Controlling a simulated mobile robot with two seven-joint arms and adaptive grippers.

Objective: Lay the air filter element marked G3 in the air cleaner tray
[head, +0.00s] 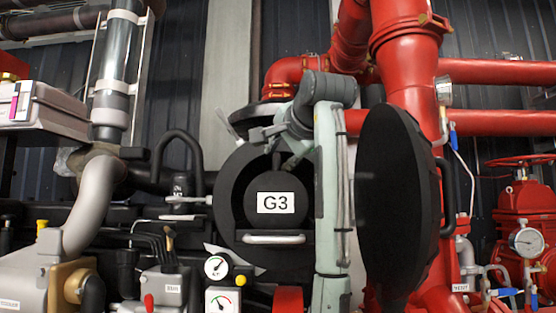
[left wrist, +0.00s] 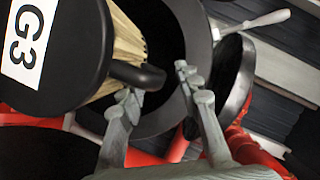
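The air filter element marked G3 (head: 268,180) shows its round black end cap and white label in the head view. It stands inside the black ring of the air cleaner housing (head: 228,205). The tray front (head: 273,239), with a pale bar, covers its lower edge, so I cannot tell how its underside rests. In the left wrist view the element (left wrist: 75,75) shows tan pleats and a black handle (left wrist: 137,75). My left gripper (head: 285,160) is above the element; its fingers (left wrist: 160,88) are spread apart beside the handle. My right gripper is out of view.
A large black round cover (head: 395,205) with a side handle stands just right of my left arm. Red pipes (head: 405,65) run behind and to the right. Gauges (head: 216,267) sit below the housing. A pale lever (head: 229,126) sticks out at its upper left.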

